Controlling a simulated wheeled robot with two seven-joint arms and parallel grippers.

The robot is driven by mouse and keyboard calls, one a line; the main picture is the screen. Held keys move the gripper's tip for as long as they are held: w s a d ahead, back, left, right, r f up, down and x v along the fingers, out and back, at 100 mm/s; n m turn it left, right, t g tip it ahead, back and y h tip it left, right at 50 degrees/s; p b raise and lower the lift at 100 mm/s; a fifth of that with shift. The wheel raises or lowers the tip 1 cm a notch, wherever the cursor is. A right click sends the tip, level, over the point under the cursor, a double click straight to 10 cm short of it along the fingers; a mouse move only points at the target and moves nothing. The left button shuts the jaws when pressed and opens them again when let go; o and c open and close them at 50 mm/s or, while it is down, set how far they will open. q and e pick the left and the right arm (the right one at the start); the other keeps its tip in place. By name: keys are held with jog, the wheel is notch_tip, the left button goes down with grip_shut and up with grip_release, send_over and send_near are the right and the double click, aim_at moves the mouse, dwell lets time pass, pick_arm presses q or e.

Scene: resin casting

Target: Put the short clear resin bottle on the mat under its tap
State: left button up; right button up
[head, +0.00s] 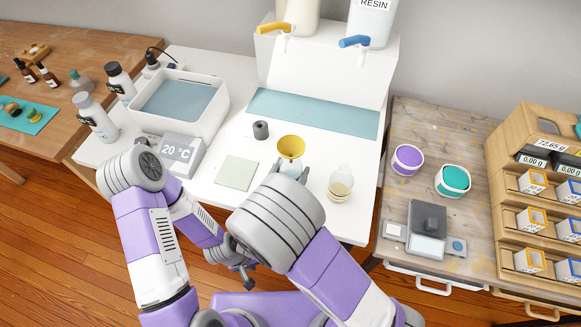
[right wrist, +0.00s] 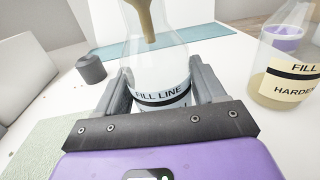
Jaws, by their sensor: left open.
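A clear bottle with a black "FILL LINE" band (right wrist: 160,92) stands between the fingers of my right gripper (right wrist: 160,90), which appears shut on it with no clear gap at either side. In the head view, the right gripper (head: 291,172) is around this bottle, with a yellow funnel (head: 291,147) in its mouth. The gripper hides the bottle's base. A teal mat (head: 315,112) lies below the dispenser with a yellow tap (head: 273,28) and a blue tap (head: 355,41). My left gripper (head: 246,278) is open and empty, low in front of the counter.
A second bottle (head: 341,185) with yellowish liquid stands just right of the right gripper. A pale green square mat (head: 238,172) and small dark cylinder (head: 261,130) are left. A water bath (head: 180,102) stands farther left. The counter between gripper and teal mat is mostly clear.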

aim_at(291, 165)
jog(key=shift+c, duration=1.3)
jog(key=shift+r+p, duration=1.45)
jog(key=shift+r, duration=0.1)
pick_arm(q)
notch_tip(291, 165, up, 3)
jog(key=shift+f, duration=0.1)
pick_arm(e)
jog(key=shift+d, duration=0.1)
